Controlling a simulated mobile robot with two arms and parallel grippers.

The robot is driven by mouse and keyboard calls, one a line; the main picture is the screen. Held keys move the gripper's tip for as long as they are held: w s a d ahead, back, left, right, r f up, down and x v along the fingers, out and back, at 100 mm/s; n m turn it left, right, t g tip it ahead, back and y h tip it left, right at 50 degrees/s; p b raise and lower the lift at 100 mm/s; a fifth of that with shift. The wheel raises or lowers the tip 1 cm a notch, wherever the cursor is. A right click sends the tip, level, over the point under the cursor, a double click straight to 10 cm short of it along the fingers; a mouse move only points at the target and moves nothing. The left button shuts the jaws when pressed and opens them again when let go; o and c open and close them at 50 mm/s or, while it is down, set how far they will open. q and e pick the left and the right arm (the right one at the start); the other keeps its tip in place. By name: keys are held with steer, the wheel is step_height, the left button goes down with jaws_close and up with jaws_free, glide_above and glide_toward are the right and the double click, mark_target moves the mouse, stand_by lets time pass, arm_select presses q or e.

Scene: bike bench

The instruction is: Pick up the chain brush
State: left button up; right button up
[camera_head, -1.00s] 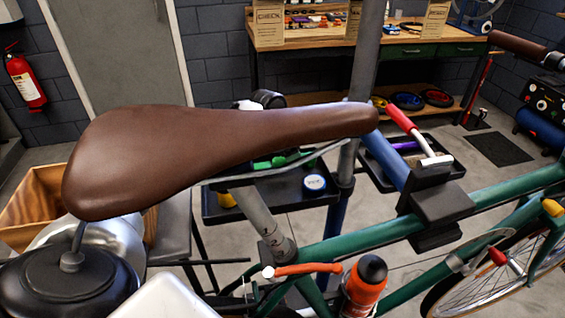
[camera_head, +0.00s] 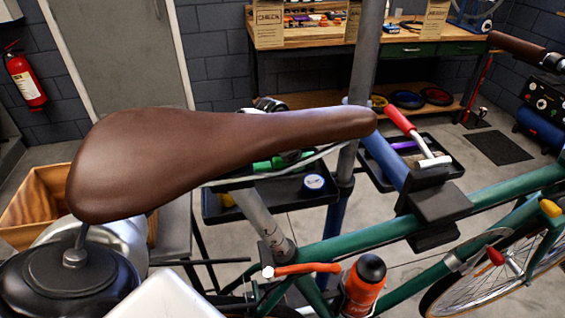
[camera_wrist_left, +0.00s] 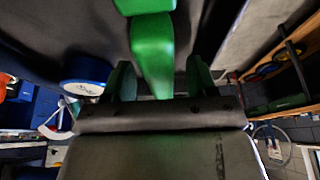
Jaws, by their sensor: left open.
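The green chain brush (camera_head: 282,160) lies in the black tray under the bike saddle. The brown saddle (camera_head: 190,155) hides much of it in the head view. In the left wrist view the brush's green handle (camera_wrist_left: 152,55) runs between the two fingers of my left gripper (camera_wrist_left: 160,80), with a finger on each side. The fingers stand apart, and I see no clear contact with the handle. In the head view only a black part of what looks like my left arm shows above the saddle; the fingers are hidden. My right gripper is not in view.
The tray (camera_head: 235,207) also holds a round blue-and-white tin (camera_head: 314,182), close beside the gripper in the wrist view (camera_wrist_left: 85,75). The green bike frame (camera_head: 370,238), an orange bottle (camera_head: 364,285) and a stand post (camera_head: 366,50) crowd this space. A second tray (camera_head: 440,170) stands right.

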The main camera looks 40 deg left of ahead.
arm_select(q)
steer(key=c, duration=1)
